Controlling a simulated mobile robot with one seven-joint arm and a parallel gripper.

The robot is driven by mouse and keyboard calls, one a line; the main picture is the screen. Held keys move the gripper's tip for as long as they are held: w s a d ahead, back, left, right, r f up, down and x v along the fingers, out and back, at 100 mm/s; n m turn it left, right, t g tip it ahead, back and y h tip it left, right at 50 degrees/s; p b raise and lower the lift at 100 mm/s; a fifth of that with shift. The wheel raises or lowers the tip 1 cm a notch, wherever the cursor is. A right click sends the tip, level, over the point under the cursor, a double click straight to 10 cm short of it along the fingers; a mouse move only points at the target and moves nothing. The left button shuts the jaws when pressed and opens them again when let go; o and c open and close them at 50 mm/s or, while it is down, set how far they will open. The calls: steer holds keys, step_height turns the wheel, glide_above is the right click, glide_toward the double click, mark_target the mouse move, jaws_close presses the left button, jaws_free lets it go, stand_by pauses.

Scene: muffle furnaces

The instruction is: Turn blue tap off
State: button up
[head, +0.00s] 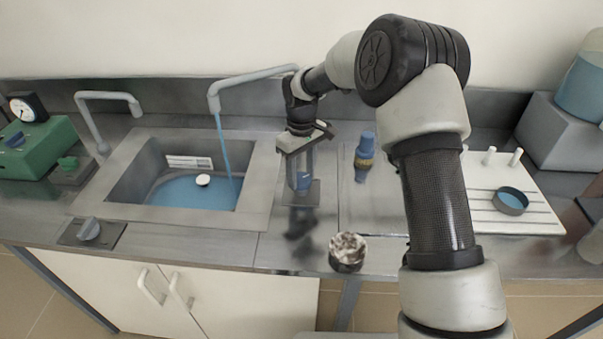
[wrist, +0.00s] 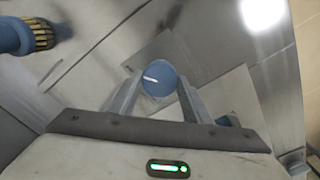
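The blue tap knob (head: 303,182) stands on a small square plate on the steel counter, right of the sink. In the wrist view the round blue knob (wrist: 159,79) sits between my two fingertips. My gripper (head: 299,172) points down over it, one finger on each side. The fingers are very close to the knob's sides, but I cannot tell whether they press on it. The grey spout (head: 250,77) reaches over the sink, and a blue stream of water (head: 224,150) runs from it into the basin.
The sink (head: 256,205) holds blue water and a floating white disc. A blue bottle-like object (head: 364,155) stands right of my gripper. A dark cup with crumpled contents (head: 347,252) stands near the front edge. A grey knob (head: 89,230) is at the left front, a green device (head: 38,145) behind.

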mark_target(302, 178)
steer(key=shift+m, duration=0.3)
steer(key=m, duration=0.3)
steer(key=shift+m, duration=1.7)
steer(key=shift+r, duration=0.1)
steer(key=o, duration=1.1)
steer(key=shift+c, duration=0.2)
step_height(302, 178, up, 17)
steer(key=p, duration=0.1)
steer(key=shift+r, duration=0.15)
